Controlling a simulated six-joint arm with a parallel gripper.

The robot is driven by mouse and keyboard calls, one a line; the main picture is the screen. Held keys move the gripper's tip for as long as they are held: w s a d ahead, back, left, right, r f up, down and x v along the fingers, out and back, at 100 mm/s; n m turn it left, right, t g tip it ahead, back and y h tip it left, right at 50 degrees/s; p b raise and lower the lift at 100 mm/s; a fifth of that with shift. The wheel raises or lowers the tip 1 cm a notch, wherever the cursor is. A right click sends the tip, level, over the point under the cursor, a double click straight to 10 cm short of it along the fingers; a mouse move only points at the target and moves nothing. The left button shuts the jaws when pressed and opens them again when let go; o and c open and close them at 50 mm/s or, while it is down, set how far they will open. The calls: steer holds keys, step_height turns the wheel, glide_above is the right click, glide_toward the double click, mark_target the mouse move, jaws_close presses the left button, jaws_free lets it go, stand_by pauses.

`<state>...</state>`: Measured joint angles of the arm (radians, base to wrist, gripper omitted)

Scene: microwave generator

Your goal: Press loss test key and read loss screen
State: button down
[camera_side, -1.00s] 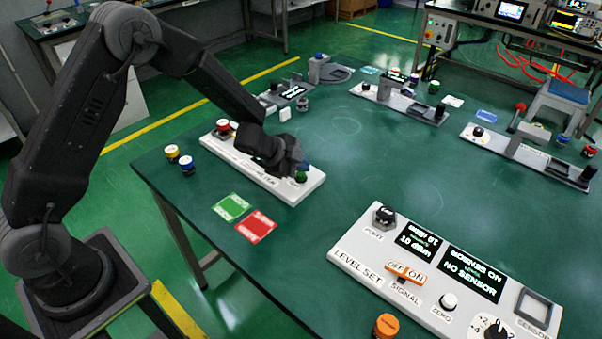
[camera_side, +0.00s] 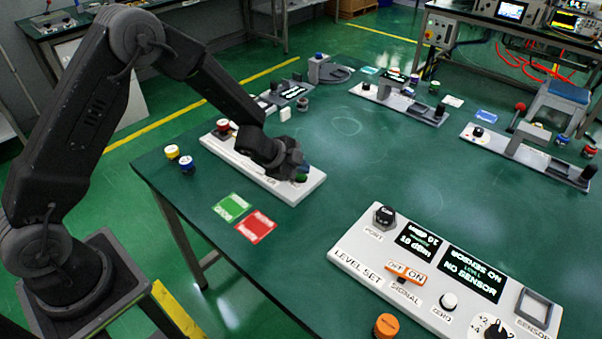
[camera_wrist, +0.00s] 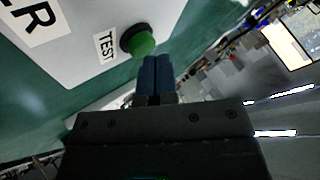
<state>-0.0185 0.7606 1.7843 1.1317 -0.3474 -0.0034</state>
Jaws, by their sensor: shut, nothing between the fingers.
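The test key is a round green button (camera_wrist: 141,43) in a dark collar, beside a TEST label (camera_wrist: 105,46) on a white panel (camera_wrist: 80,22) in the wrist view. My gripper (camera_wrist: 156,58) is shut and empty; its blue fingertips are beside the green button, and I cannot tell whether they touch it. In the side view my gripper (camera_side: 303,167) is at the right end of the white panel (camera_side: 235,158), low over the green button (camera_side: 301,178), which is partly hidden. The panel's screen is hidden behind my arm, so no loss reading shows.
A red-capped connector (camera_side: 222,125) stands at the panel's far left. Yellow (camera_side: 172,151) and blue (camera_side: 187,164) caps, a green card (camera_side: 231,207) and a red card (camera_side: 256,226) lie nearby. The LEVEL SET panel (camera_side: 346,256) at front reads "NO SENSOR". The table's middle is clear.

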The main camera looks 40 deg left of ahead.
mark_target(301, 176)
steer(key=shift+f, duration=0.2)
stand_by(0.3)
steer(key=shift+r, duration=0.95)
steer(key=shift+r, duration=2.5)
